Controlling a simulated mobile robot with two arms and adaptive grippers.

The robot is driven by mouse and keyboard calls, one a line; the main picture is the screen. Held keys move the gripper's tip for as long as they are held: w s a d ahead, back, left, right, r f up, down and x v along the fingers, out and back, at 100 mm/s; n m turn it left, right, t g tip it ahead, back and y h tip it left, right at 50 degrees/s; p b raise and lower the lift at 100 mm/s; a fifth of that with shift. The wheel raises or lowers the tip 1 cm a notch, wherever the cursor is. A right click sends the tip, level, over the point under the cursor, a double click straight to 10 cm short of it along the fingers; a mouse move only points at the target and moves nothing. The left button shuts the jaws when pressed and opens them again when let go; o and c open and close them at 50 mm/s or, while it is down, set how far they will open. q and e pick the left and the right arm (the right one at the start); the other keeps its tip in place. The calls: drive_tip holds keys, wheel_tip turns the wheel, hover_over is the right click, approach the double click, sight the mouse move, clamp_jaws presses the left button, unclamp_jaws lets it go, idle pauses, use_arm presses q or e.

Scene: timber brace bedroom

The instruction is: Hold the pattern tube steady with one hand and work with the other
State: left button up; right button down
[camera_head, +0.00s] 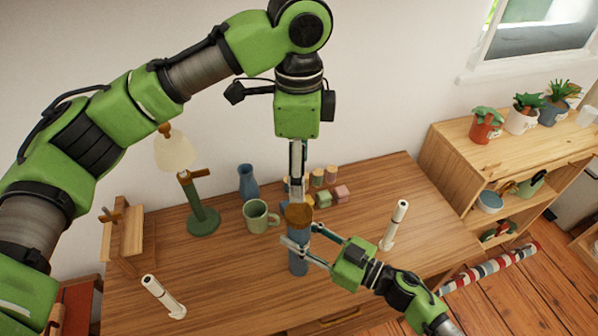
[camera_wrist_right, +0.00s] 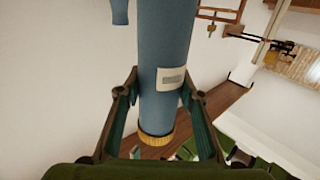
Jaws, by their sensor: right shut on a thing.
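The pattern tube (camera_head: 298,264) is a blue-grey cylinder standing upright near the front middle of the table, with a brown-gold cap (camera_head: 298,214) on top. My right gripper (camera_head: 300,238) comes in from the right and is shut on the tube's body below the cap. In the right wrist view the tube (camera_wrist_right: 165,60) runs between both fingers, with a pale label and its gold-coloured cap (camera_wrist_right: 156,139) at the bottom. My left gripper (camera_head: 297,190) points straight down directly above the cap. Its fingers look close together; whether they touch the cap I cannot tell.
The front left tabletop has free room.

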drive_tip(key=c, duration=1.3)
unclamp_jaws()
drive_tip(key=v, duration=1.2)
drive_tip(key=shift+w+d, duration=0.1)
